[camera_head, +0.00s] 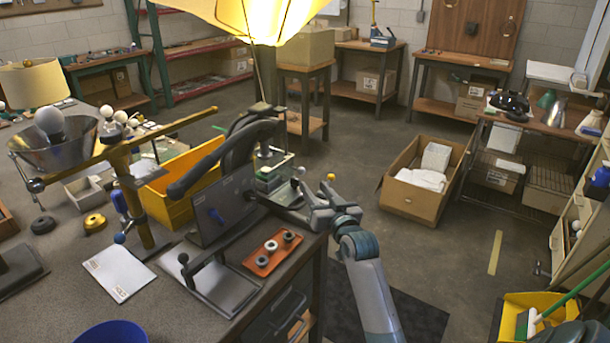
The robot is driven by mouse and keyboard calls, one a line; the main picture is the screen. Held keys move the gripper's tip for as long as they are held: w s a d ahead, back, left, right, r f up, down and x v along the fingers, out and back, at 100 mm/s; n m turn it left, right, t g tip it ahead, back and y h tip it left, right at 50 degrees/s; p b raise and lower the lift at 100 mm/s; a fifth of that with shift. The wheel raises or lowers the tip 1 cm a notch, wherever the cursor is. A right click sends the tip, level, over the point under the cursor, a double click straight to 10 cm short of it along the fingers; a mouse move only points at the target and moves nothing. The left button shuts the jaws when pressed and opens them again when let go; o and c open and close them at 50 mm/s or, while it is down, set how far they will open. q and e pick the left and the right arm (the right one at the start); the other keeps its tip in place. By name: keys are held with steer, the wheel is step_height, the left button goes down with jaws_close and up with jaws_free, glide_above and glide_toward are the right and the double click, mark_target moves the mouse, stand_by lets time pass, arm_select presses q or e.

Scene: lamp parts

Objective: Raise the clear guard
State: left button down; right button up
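The clear guard (268,177) seems to be the small see-through, greenish-edged panel low on the bench machine, near the table's right edge. It stands low around the machine's working area; its exact outline is hard to make out. My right gripper (299,193) is just right of the guard, its fingers pointing left towards it. The picture is too small to tell whether the fingers touch it or are open or shut. A pale ball knob (300,171) shows just above the fingers. My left gripper is not in view.
A dark upright plate (223,207) and curved black arm (220,158) stand left of the guard. An orange tray (272,252) with several round parts lies in front. A yellow bin (175,195) sits behind.

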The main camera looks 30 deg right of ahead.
mark_target(303, 171)
steer(key=w, duration=0.3)
steer(key=w+d, duration=0.1)
steer(key=w, duration=0.2)
steer(key=shift+w+d+p, duration=0.15)
steer(key=shift+w+p, duration=0.15)
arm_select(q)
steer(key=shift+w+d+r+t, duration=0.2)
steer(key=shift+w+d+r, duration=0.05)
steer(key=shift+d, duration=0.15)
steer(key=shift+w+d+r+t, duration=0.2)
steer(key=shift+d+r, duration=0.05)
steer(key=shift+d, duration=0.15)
arm_select(e)
steer(key=shift+w+d, duration=0.15)
steer(key=shift+w, duration=0.5)
